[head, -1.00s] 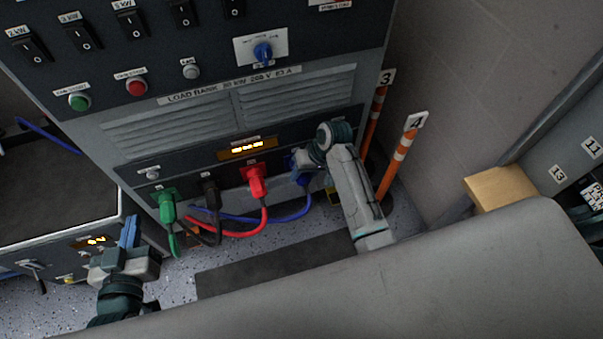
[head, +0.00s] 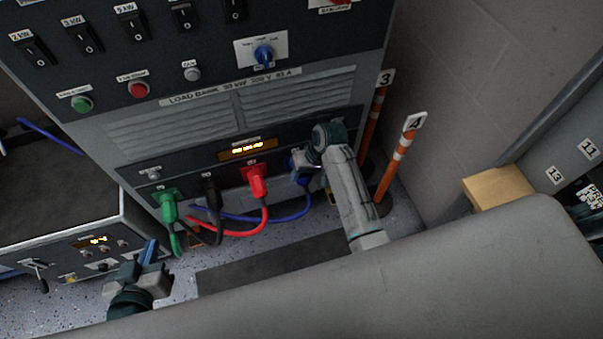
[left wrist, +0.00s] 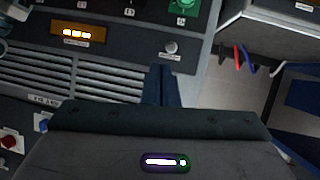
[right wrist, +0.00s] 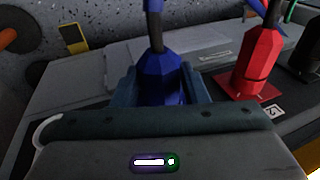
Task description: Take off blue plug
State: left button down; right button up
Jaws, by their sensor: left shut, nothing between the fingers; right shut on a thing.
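The blue plug (right wrist: 161,82) stands in the load bank's lower panel, with its dark cable running out of its end. My right gripper (right wrist: 158,88) is shut on it, a finger on each side. In the head view the right gripper (head: 301,163) is at the right end of the plug row and mostly hides the blue plug (head: 304,180). I cannot tell whether the plug is fully seated. My left gripper (head: 150,253) is shut and empty, low at the left in front of the load bank; its closed fingers show in the left wrist view (left wrist: 161,86).
Red (head: 257,181), black (head: 211,192) and green (head: 168,207) plugs sit left of the blue one, their cables hanging close by. Numbered orange-white posts (head: 394,165) stand right of my right arm. A bench unit (head: 60,215) is at the left.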

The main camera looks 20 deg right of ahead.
jog(key=shift+r+p, duration=0.1)
jog(key=shift+p, duration=0.25)
jog(key=shift+a+r+h+p, duration=0.15)
jog(key=shift+r+h+p, duration=0.05)
jog(key=shift+h+p, duration=0.7)
jog(key=shift+p, duration=0.25)
jog(key=shift+a+h+p, duration=0.15)
jog(key=shift+h+p, duration=0.55)
pick_arm(q)
jog(key=s+a+m+g+y, duration=0.1)
jog(key=s+a+g, duration=0.1)
jog(key=s+g, duration=0.3)
jog(key=shift+s+f+g+p, duration=0.35)
jog(key=shift+s+f+g, duration=0.1)
jog(key=shift+g, duration=0.45)
pick_arm(e)
jog(key=shift+f+h, duration=0.2)
jog(key=shift+h, duration=0.5)
pick_arm(q)
jog(key=shift+r, duration=0.1)
